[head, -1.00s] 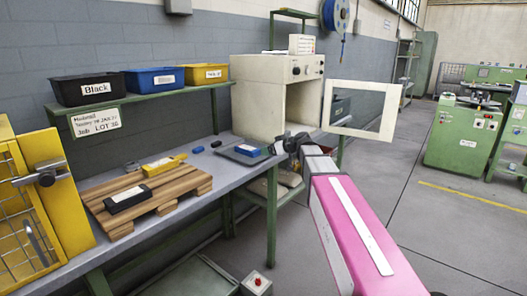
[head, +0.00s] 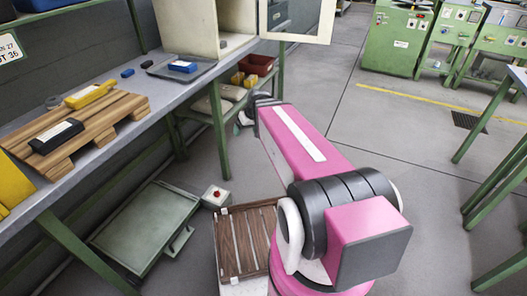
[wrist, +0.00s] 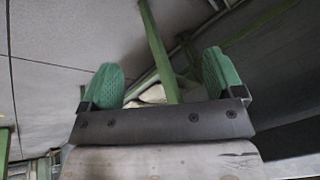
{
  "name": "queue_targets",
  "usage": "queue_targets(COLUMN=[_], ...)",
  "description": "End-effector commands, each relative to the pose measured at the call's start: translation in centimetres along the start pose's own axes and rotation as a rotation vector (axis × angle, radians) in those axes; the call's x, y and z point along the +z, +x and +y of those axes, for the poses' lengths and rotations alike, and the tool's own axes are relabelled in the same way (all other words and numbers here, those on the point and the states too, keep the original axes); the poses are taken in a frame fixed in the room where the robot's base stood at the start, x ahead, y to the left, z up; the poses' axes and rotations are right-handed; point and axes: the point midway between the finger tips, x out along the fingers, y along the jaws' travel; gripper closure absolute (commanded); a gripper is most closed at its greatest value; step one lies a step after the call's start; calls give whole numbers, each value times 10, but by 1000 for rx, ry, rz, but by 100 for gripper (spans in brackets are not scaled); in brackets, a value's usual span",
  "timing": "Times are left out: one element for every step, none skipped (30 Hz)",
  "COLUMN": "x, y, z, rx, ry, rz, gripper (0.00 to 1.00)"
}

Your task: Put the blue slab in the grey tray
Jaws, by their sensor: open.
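The blue slab (head: 183,66), with a white label on top, lies in the grey tray (head: 160,71) on the workbench in the head view. The tray is at the bench's far end, in front of the white cabinet. My gripper (head: 243,119) is beyond the bench's front edge, to the right of and lower in the picture than the tray, apart from both. The arm partly hides it there. In the wrist view my gripper (wrist: 163,80) shows two green fingers spread apart with nothing between them. The slab and tray are not recognisable in the wrist view.
A wooden pallet (head: 100,122) on the bench carries a black labelled block (head: 56,136) and a yellow piece (head: 90,95). A small blue piece (head: 127,73) lies left of the tray. The cabinet (head: 188,25) stands behind. A red bin (head: 257,65) is right of the bench.

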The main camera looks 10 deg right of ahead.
Motion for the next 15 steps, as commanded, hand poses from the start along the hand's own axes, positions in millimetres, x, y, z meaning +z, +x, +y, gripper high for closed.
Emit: queue_targets(x=[32,46,62,73,83,93,100,104,109,112,113,114,114,114,114], y=[6,9,12,14,16,17,18,18,18,19,19,19,19,19,19], z=[6,11,17,21,25,28,31,33,35,36,37,38,38,38,38], rx=[46,76,113,140,164,192,210,224,240,247,253,258,260,260,259], ry=[58,91,133,160,184,212,228,242,257,264,268,273,274,275,274], rz=[-61,-93,-130,-153,-172,-194,-208,-217,-226,-231,-235,-237,-238,-238,-237], gripper=[13,13,13,13,13,13,13,13,13,13,13,13,13,13,13])
